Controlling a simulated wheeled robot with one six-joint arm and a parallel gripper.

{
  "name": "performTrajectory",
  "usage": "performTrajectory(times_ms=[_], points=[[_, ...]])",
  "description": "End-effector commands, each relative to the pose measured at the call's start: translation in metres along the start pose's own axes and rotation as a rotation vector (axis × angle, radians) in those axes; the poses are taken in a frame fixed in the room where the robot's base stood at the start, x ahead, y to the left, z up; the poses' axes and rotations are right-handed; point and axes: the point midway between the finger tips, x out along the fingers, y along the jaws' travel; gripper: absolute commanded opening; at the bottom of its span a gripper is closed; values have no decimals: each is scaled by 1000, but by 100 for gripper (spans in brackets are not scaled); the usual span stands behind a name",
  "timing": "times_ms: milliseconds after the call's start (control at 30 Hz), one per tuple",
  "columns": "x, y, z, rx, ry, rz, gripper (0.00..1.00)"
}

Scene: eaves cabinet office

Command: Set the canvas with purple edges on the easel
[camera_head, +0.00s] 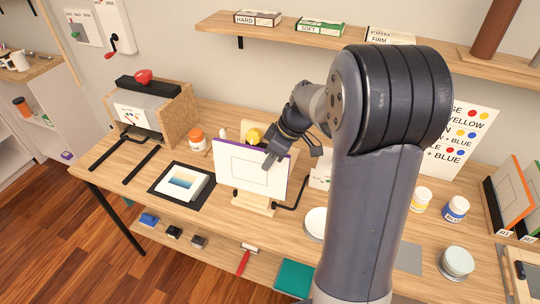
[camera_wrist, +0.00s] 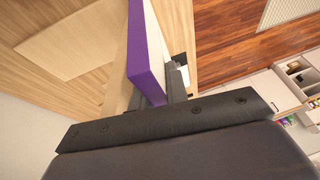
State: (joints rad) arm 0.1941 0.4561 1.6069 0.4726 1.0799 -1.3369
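The canvas with purple edges (camera_head: 247,176) is upright, its white face with a thin drawn rectangle towards the head camera. Its purple edge (camera_wrist: 147,55) runs up between my fingers in the wrist view. My gripper (camera_head: 272,156) is at the canvas's upper right, one dark finger across the front face; it also shows in the wrist view (camera_wrist: 155,98). It looks shut on the canvas. The wooden easel (camera_head: 252,203) is directly behind and under the canvas, mostly hidden. I cannot tell whether the canvas's lower edge touches the easel's ledge.
A print on a dark mat (camera_head: 160,194) lies left of the easel. An orange-lidded jar (camera_head: 197,141) and a press (camera_head: 150,108) stand farther left. A white dish (camera_head: 315,222) and paint jars (camera_head: 455,209) are to the right. A shelf (camera_head: 290,36) runs above the desk.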

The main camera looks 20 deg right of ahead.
Motion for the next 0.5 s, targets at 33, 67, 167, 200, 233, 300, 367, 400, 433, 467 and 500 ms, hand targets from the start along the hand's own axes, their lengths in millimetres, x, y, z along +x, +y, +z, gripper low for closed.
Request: performTrajectory(times_ms=[33,67,167,200,233,300,367,400,433,467,500], points=[[8,3,4,4,0,6,0],[11,3,5,4,0,6,0],[21,3,9,5,0,3,0],[24,3,10,4,0,2,0],[27,3,12,4,0,2,0],[34,4,14,3,0,2,0],[41,4,17,2,1,3,0],[44,4,18,2,1,3,0],[46,4,19,2,1,3,0],[48,4,20,2,1,3,0],[50,4,20,2,1,3,0]])
